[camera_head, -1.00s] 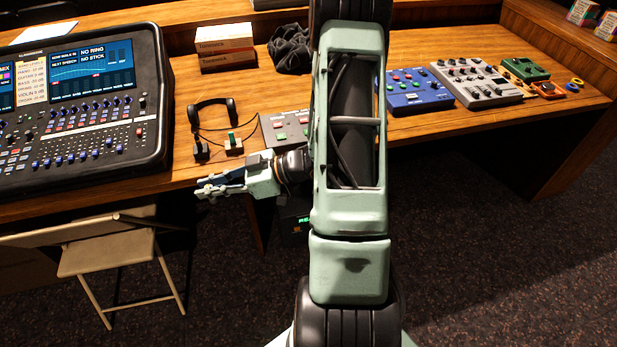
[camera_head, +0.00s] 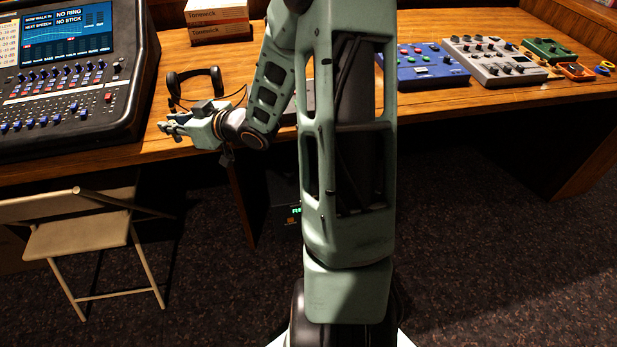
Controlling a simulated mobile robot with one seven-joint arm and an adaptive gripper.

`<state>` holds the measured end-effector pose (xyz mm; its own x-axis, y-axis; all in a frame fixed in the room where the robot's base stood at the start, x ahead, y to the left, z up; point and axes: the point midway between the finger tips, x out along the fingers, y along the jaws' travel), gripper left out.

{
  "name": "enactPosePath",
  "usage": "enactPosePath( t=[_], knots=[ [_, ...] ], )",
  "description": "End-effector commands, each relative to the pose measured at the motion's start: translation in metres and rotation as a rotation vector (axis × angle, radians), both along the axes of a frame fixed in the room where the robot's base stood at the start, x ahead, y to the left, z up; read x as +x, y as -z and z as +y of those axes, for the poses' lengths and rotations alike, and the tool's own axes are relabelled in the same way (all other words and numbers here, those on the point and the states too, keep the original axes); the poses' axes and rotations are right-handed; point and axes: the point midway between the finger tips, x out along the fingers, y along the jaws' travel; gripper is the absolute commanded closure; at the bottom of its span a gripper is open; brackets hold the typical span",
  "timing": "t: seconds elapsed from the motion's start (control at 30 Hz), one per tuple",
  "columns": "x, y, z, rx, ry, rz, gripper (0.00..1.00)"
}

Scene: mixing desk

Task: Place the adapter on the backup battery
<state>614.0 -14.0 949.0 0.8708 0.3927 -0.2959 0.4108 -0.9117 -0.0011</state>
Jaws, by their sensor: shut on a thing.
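My gripper (camera_head: 170,127) is at the left, level with the front part of the desk (camera_head: 160,150), with its fingers pointing left. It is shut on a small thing. The fingers hide most of it, and I take it to be the adapter but cannot make out its shape. A dark box with a small green display, seemingly the backup battery (camera_head: 291,213), stands under the desk, to the right of and below my gripper. My arm hides its right side, and its top is too dark to make out.
The mixing console (camera_head: 65,90) is at the left, headphones (camera_head: 195,75) are behind my gripper, and cartons (camera_head: 218,22) are farther back. A folding chair (camera_head: 85,238) stands before the desk. Effects units, one of them blue (camera_head: 420,65), lie at the right. The floor at the right is clear.

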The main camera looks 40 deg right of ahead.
Motion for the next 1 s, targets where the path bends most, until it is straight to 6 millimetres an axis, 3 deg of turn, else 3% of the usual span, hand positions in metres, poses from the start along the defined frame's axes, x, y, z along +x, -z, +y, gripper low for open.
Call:
enactPosePath(
  t=[0.03,0.3,0.83,1.0],
  knots=[
    [0.004,0.017,0.000,0.000,0.035,-0.003,1.00],
    [0.013,0.052,0.001,-0.002,0.215,-0.003,1.00],
    [-0.008,0.125,0.017,-0.001,0.424,-0.001,1.00],
    [-0.007,0.117,0.013,0.002,0.428,0.002,1.00]
  ],
)
